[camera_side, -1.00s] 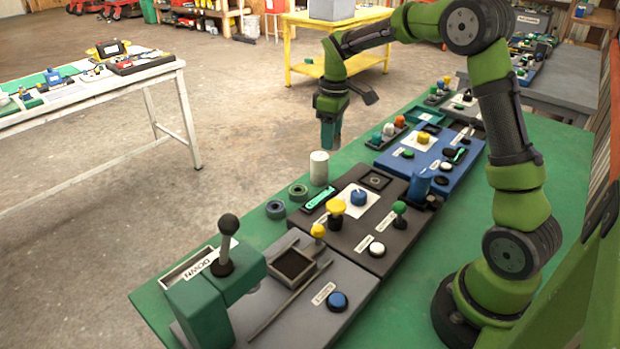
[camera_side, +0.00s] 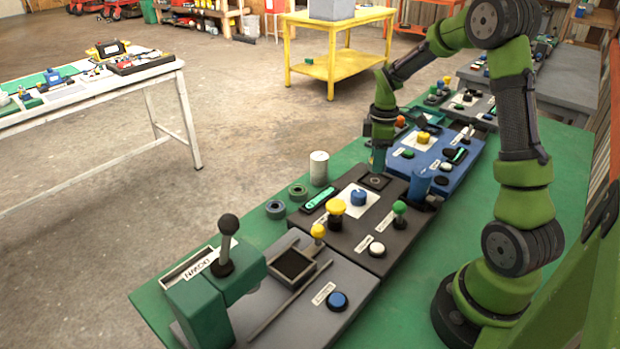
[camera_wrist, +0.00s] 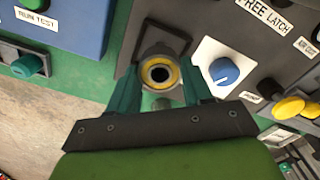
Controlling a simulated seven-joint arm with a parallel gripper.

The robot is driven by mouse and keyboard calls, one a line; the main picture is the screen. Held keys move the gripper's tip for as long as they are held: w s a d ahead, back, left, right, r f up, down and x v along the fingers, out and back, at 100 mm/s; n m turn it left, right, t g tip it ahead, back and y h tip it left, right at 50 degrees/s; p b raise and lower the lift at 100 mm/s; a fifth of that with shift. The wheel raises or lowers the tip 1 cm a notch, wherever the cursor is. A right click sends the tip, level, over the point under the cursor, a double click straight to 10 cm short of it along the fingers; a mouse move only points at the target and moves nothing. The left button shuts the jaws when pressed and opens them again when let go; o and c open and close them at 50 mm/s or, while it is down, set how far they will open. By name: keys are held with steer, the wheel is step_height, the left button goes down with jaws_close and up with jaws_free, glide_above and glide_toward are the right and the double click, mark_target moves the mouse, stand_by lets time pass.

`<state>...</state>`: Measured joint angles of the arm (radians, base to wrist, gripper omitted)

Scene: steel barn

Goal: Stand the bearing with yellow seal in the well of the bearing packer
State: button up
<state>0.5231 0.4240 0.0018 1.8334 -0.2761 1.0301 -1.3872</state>
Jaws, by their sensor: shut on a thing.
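The bearing with the yellow seal (camera_wrist: 159,73) shows in the wrist view as a ring with a dark bore, its yellow face towards the camera. My gripper (camera_side: 378,162) is shut on it, with a green finger on each side. In the side view the bearing is hidden by the gripper. A square dark well (camera_side: 375,182) lies in the top of the dark grey machine (camera_side: 350,247), just under my fingertips. In the wrist view the well's dark frame (camera_wrist: 172,31) shows behind the bearing. I cannot tell whether the bearing touches it.
A blue knob (camera_side: 358,198), a yellow knob (camera_side: 335,207) and a green knob (camera_side: 399,208) stand up near the well.

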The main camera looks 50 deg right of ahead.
steer(key=shift+f, duration=1.85)
steer(key=shift+f, duration=0.15)
steer(key=o, duration=1.1)
